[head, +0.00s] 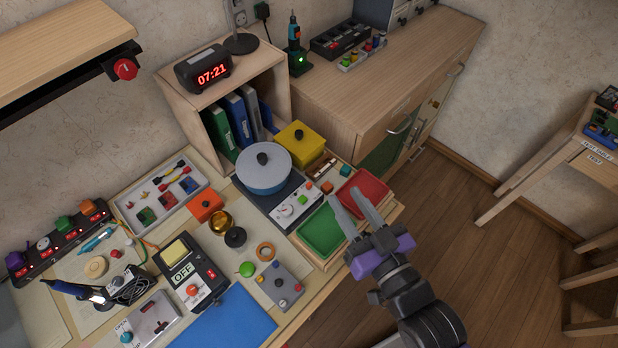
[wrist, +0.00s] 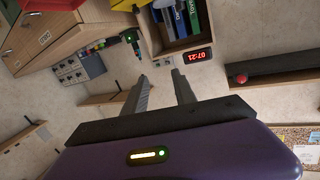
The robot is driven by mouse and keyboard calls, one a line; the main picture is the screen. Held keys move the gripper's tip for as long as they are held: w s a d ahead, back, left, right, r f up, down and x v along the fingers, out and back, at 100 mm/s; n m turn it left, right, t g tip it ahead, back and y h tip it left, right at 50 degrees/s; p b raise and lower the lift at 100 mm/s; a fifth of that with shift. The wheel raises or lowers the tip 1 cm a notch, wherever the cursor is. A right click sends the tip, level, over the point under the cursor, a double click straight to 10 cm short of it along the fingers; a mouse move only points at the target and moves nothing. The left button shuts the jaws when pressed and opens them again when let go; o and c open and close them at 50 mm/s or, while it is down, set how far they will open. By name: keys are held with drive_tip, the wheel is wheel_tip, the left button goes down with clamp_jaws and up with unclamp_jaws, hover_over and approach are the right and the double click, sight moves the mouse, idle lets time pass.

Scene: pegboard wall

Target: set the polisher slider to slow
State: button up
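A light grey box (head: 150,318) with a slot in its top, a teal knob and a small red part sits at the front left of the bench in the head view. It may be the polisher with its slider, but its markings are too small to read. My gripper (head: 347,196) is open and empty, raised over the bench's right side by the green and red trays, far to the right of that box. Its two parted fingers also show in the wrist view (wrist: 159,77), pointing towards the wall and shelf; the grey box is not in that view.
A blue pot (head: 262,172) stands behind.

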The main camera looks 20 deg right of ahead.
drive_tip(key=w+f+m+g+p, duration=0.15)
drive_tip(key=w+m+g, duration=0.25)
drive_tip(key=w, duration=1)
drive_tip(key=w+f+m+g+p, duration=0.1)
drive_tip(key=w+f+m+g, duration=0.25)
drive_tip(key=w, duration=1.05)
drive_tip(key=m+g, duration=0.5)
drive_tip(key=g, duration=0.5)
hover_over(309, 184)
wheel_tip(309, 184, down, 5)
drive_tip(key=shift+f, duration=0.1)
drive_tip(key=shift+m, duration=0.25)
drive_tip(key=shift+f+p, duration=0.45)
drive_tip(key=shift+f, duration=3.3)
clamp_jaws()
drive_tip(key=shift+w, duration=0.1)
